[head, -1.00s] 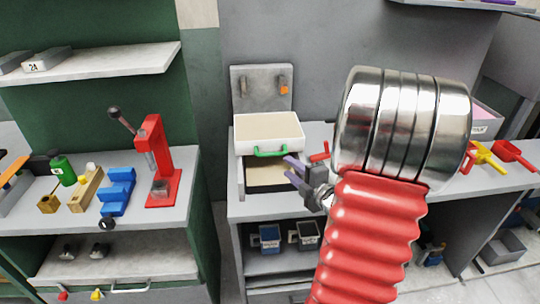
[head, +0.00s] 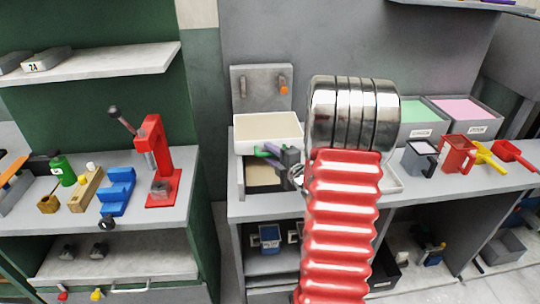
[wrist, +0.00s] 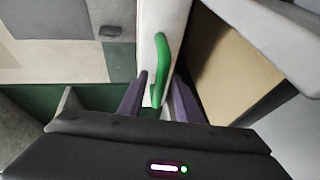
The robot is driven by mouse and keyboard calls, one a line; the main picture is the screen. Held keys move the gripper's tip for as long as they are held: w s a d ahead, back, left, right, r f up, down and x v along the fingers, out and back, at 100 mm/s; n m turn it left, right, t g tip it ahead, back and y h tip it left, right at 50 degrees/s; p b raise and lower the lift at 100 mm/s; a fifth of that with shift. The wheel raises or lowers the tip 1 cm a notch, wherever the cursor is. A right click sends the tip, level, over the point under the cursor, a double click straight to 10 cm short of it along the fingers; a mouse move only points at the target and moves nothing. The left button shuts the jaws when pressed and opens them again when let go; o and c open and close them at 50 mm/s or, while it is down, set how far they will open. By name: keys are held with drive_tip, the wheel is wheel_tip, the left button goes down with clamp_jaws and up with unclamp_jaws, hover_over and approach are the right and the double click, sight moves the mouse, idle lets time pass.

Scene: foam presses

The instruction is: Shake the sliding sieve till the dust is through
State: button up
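The sliding sieve (head: 268,125) is a white, shallow box with a pale bed, on the bench left of my arm. Its green handle (head: 262,153) is on the front wall, partly hidden by my gripper in the head view. My gripper (head: 268,148) has purple fingers and is at the handle. In the wrist view, the green handle (wrist: 160,65) stands between the two spread fingers, with my gripper (wrist: 161,78) apparently not closed on it. A grey-walled bin with a tan bottom (head: 262,176) is under the sieve. I cannot make out the dust.
A grey back plate with two pegs (head: 262,85) stands behind the sieve. Right of my arm are green and pink bins (head: 465,110), a grey jug (head: 420,158) and red and yellow scoops (head: 485,155). A red press (head: 160,160) stands on the left bench.

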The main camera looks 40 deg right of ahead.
drive_tip(key=shift+c, duration=0.2)
clamp_jaws()
idle(0.5)
